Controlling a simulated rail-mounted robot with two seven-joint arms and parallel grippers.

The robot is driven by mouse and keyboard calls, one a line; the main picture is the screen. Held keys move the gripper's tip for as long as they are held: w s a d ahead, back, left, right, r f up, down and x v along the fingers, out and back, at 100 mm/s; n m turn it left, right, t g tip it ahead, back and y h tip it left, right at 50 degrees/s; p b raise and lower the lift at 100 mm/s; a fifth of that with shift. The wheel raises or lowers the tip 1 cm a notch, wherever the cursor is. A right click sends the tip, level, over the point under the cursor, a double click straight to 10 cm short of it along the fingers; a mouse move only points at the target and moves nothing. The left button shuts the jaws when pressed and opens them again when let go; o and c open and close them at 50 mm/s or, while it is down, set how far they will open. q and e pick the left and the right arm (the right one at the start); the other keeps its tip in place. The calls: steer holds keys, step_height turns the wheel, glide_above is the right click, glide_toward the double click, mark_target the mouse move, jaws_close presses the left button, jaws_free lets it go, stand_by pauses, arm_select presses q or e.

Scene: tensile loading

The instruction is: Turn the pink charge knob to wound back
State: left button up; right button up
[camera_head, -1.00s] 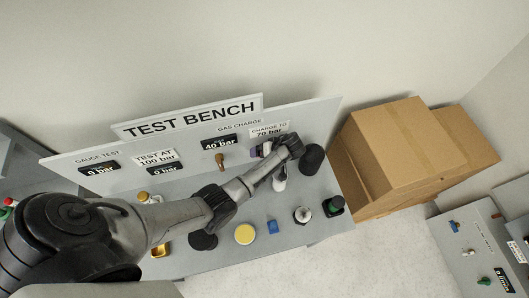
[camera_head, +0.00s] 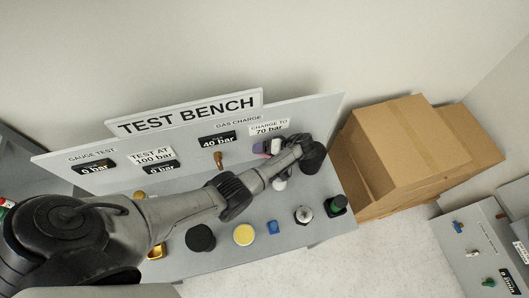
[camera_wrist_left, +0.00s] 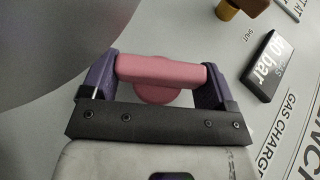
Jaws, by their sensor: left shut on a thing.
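The pink charge knob (camera_wrist_left: 160,71) has a bar-shaped grip and a round part behind it, and sits on the panel of the test bench. My left gripper (camera_head: 268,147) is at the upper right of that panel. In the left wrist view its purple fingers (camera_wrist_left: 155,78) are shut on the two ends of the knob's bar. The gas charge display (camera_head: 217,141) reads 40 bar, and the label beside it (camera_head: 269,126) says charge to 70 bar. My right gripper is not in view.
A brass fitting (camera_head: 218,160) stands out from the panel left of my gripper. The bench top holds a black disc (camera_head: 200,238), a yellow disc (camera_head: 244,235), a blue block (camera_head: 273,227) and a green-and-black item (camera_head: 337,205). Cardboard boxes (camera_head: 400,150) stand at the right.

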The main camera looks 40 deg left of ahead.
arm_select(q)
steer(key=o, duration=0.8)
steer(key=v, duration=1.3)
steer(key=shift+w+d+r+b, duration=0.2)
steer(key=shift+d+b, duration=0.1)
steer(key=shift+b, duration=0.05)
